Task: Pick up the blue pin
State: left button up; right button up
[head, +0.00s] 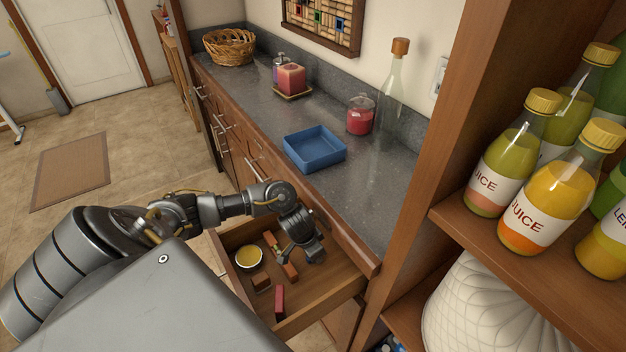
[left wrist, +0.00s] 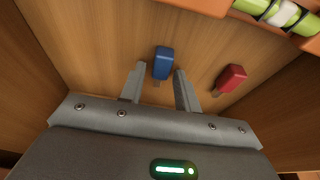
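The blue pin (left wrist: 163,62) lies on the wooden floor of the open drawer (left wrist: 100,50). In the left wrist view it shows between and just beyond the two fingertips of my left gripper (left wrist: 158,78), which is open. I cannot tell how much height separates them. In the head view my left gripper (head: 304,246) reaches down into the right part of the drawer and mostly hides the blue pin. My right gripper is not in view.
A red pin (left wrist: 231,77) lies right of the blue one. The drawer also holds a round yellow item (head: 249,257) and several reddish-brown pieces (head: 279,299). The counter above carries a blue tray (head: 314,161). A shelf with juice bottles (head: 549,208) stands at the right.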

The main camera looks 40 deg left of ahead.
pick_arm(q)
grip_shut()
jog(key=shift+r, duration=0.5)
notch_tip(320, 180, up, 2)
jog(key=shift+r+p, duration=0.25)
jog(key=shift+p, duration=0.4)
jog(key=s+d+r+p, duration=0.9)
jog(key=s, duration=0.1)
jog(key=shift+s+d+r+p, duration=0.15)
jog(key=shift+d+r+p, duration=0.15)
